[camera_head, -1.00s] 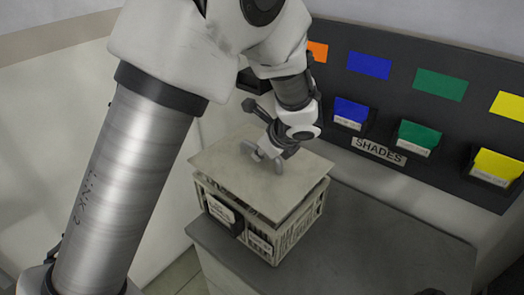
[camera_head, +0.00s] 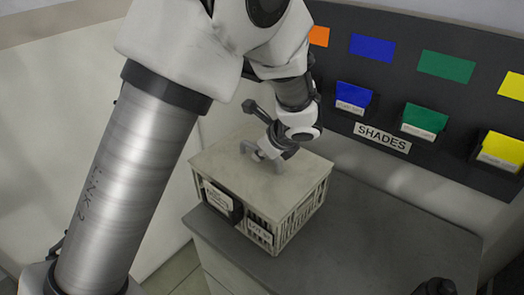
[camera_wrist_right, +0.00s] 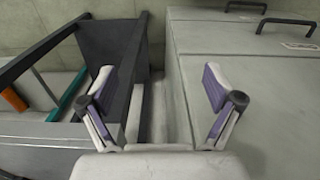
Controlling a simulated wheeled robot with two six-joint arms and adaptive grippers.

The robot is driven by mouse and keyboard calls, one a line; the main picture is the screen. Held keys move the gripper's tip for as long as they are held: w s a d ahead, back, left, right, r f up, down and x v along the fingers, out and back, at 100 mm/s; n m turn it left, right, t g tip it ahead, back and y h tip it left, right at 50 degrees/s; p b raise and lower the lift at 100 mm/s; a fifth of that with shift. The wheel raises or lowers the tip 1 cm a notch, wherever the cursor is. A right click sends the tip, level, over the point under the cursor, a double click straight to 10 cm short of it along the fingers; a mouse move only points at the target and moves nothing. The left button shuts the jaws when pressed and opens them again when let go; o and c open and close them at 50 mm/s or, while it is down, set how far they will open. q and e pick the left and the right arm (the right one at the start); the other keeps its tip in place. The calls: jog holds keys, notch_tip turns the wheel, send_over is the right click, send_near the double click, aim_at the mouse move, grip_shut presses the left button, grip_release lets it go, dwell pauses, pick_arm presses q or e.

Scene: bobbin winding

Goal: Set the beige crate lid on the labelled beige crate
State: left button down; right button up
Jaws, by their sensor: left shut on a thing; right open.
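The beige crate lid (camera_head: 235,172) lies flat over the top of the labelled beige crate (camera_head: 291,228), its edges roughly in line with the crate's rim. The crate stands on the grey counter and has white labels on its front sides. My left gripper (camera_head: 268,152) is shut on the lid's handle at the middle of the lid; the fingers partly hide the handle. My right gripper (camera_wrist_right: 160,110) is open and empty in the right wrist view, away from the crate.
The grey counter (camera_head: 385,240) is clear to the right of the crate. Behind it is a dark SHADES board (camera_head: 382,137) with blue (camera_head: 353,97), green (camera_head: 424,121) and yellow (camera_head: 501,150) bins. The right wrist view shows a dark grey bin (camera_wrist_right: 112,55) and grey cabinet tops (camera_wrist_right: 240,60).

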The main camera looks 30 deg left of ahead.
dwell(0.3)
pick_arm(q)
jog(key=c, duration=1.1)
grip_release()
jog(key=shift+d+r, duration=0.1)
jog(key=shift+r, duration=0.05)
jog(key=v, duration=0.7)
jog(key=shift+s+d+r, duration=0.15)
jog(key=shift+d+r, duration=0.05)
jog(key=shift+a+f, duration=0.15)
